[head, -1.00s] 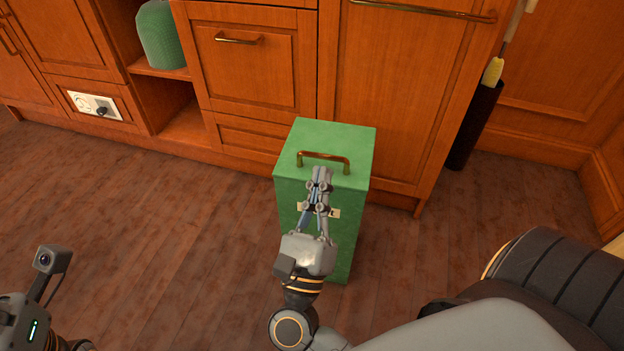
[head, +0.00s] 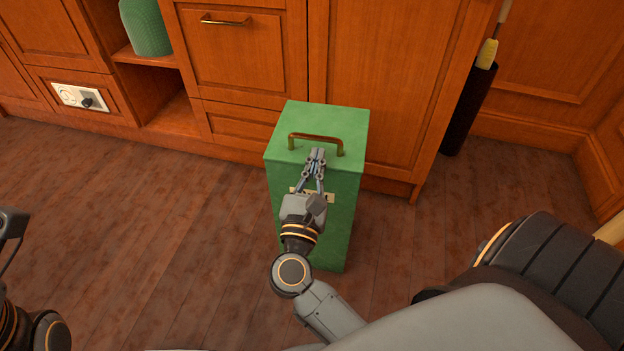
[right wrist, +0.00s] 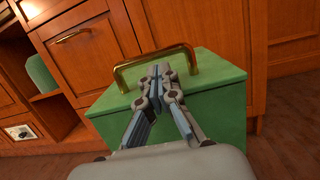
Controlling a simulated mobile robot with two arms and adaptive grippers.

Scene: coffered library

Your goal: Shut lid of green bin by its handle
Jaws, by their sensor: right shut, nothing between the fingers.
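The green bin (head: 345,205) stands upright on the floor, its lid (head: 345,122) lying flat on top. It also shows in the right wrist view (right wrist: 225,105). A brass handle (head: 316,137) arches up from the lid, and it shows in the right wrist view (right wrist: 158,62). My right gripper (head: 317,153) is shut and empty just in front of the handle, over the lid's near part; in the right wrist view its fingertips (right wrist: 160,72) overlap the handle's span. I cannot tell whether they touch it. Only part of my left arm shows at the left edge; its fingers are out of view.
Wooden cabinets (head: 250,60) with brass handles stand close behind the bin. A green ribbed container (head: 146,27) sits on an open shelf. A dark upright holder (head: 470,110) stands to the right. The wooden floor (head: 160,220) left of the bin is clear.

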